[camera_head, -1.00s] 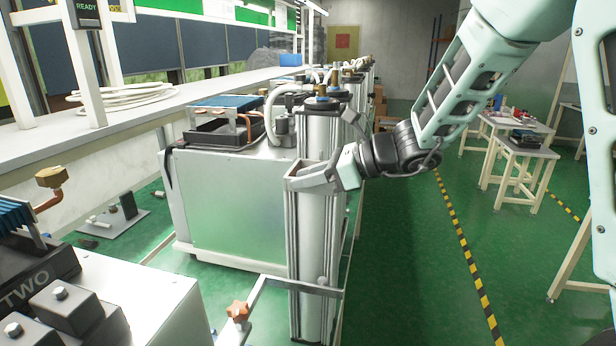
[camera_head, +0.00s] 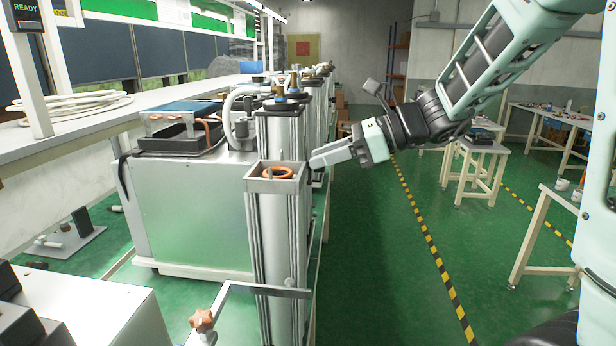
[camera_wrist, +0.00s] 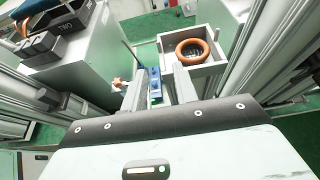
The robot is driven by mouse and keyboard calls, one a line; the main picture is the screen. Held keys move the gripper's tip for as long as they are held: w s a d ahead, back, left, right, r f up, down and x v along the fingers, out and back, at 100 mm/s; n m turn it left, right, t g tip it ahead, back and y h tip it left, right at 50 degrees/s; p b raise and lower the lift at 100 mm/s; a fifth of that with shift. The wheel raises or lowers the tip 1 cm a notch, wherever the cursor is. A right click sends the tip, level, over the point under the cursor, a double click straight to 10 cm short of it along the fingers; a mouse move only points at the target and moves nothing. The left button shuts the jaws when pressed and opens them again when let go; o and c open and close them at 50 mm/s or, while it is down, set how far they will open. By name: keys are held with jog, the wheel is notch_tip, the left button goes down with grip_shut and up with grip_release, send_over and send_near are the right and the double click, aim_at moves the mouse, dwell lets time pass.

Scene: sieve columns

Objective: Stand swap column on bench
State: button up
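A tall silver column (camera_head: 278,240) stands upright on the left, with an open square top holding an orange ring (camera_head: 277,173). I cannot tell for sure that it is the swap column. The square top (camera_wrist: 219,70) and ring (camera_wrist: 192,52) also show in the wrist view. My gripper (camera_head: 318,160) is just right of the column top, apart from it. In the wrist view my gripper (camera_wrist: 157,88) has its fingers apart with nothing held between them. A long white bench (camera_head: 95,125) runs along the left; small white tables (camera_head: 540,205) stand at right.
A bracket arm (camera_head: 262,290) with an orange star knob (camera_head: 202,320) reaches in front of the column's lower part. A metal cabinet (camera_head: 190,215) stands behind left, with another silver column (camera_head: 282,132) beyond. Green floor right of the striped line (camera_head: 425,235) is largely clear.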

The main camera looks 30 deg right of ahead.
jog(key=shift+s+d, duration=0.1)
jog(key=shift+d, duration=0.05)
jog(key=s+a+f+n+g+h, duration=0.3)
jog(key=s+a+f+n+g, duration=0.55)
jog(key=s+a+n, duration=0.45)
jog(key=s+a+f+n+h, duration=0.1)
jog(key=s+f+n+h, duration=0.2)
jog(key=n, duration=0.6)
jog(key=s+f+n+t+h, duration=0.1)
jog(key=s+f+n+h, duration=0.2)
jog(key=s+n, duration=0.5)
jog(key=shift+s+a+f+n+h, duration=0.15)
jog(key=shift+a+f+n+h, duration=0.25)
jog(key=shift+n+h, duration=0.6)
notch_tip(320, 180, down, 2)
jog(key=shift+f+b, duration=0.1)
jog(key=shift+b, duration=1.05)
